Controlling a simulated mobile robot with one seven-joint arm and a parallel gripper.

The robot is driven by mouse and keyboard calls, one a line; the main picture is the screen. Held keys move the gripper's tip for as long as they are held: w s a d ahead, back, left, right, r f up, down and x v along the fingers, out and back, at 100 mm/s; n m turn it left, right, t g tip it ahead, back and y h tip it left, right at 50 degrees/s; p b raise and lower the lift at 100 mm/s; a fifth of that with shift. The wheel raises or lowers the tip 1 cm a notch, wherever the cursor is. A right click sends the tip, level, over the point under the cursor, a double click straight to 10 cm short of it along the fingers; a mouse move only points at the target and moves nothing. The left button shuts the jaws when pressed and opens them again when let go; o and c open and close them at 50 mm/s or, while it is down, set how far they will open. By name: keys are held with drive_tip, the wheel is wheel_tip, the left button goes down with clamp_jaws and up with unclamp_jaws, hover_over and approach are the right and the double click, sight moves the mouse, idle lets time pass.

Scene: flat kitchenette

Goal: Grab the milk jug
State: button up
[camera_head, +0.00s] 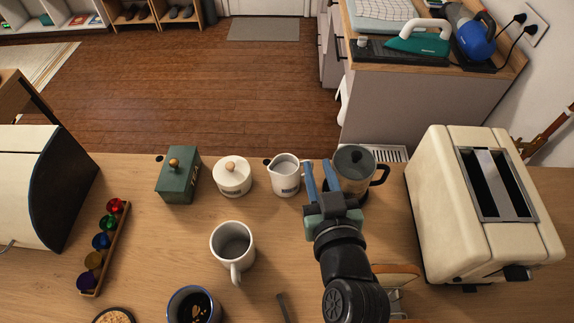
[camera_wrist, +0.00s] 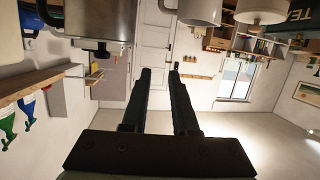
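The milk jug (camera_head: 286,180) is a small white jug with a spout. It stands upright near the far edge of the wooden counter in the head view. Its white body also shows at the top edge of the wrist view (camera_wrist: 200,10), which is upside down. My gripper (camera_head: 318,167) is just right of the jug in the head view, between it and a dark-lidded pot. In the wrist view my gripper (camera_wrist: 160,72) has its two fingers apart with nothing between them. I cannot tell whether a finger touches the jug.
The dark-lidded metal pot (camera_head: 352,163) stands close right of my gripper. A white lidded bowl (camera_head: 232,178) and green tin (camera_head: 178,182) stand left of the jug. A white mug (camera_head: 232,244) is nearer, and a cream toaster (camera_head: 440,200) is at right.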

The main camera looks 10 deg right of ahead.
sight(285, 186)
drive_tip(key=s+f+g, duration=0.2)
drive_tip(key=s+f, duration=0.2)
drive_tip(key=f, duration=0.3)
drive_tip(key=shift+m, duration=0.3)
drive_tip(key=x, duration=0.3)
drive_tip(key=p+x, duration=0.1)
drive_tip(key=x, duration=0.3)
drive_tip(key=shift+w+d+f, duration=0.1)
drive_tip(key=shift+w+d, duration=0.05)
drive_tip(key=shift+d, duration=0.1)
drive_tip(key=shift+p+x, duration=0.65)
drive_tip(key=shift+x, duration=1.95)
drive_tip(key=shift+d+f, duration=0.1)
clamp_jaws()
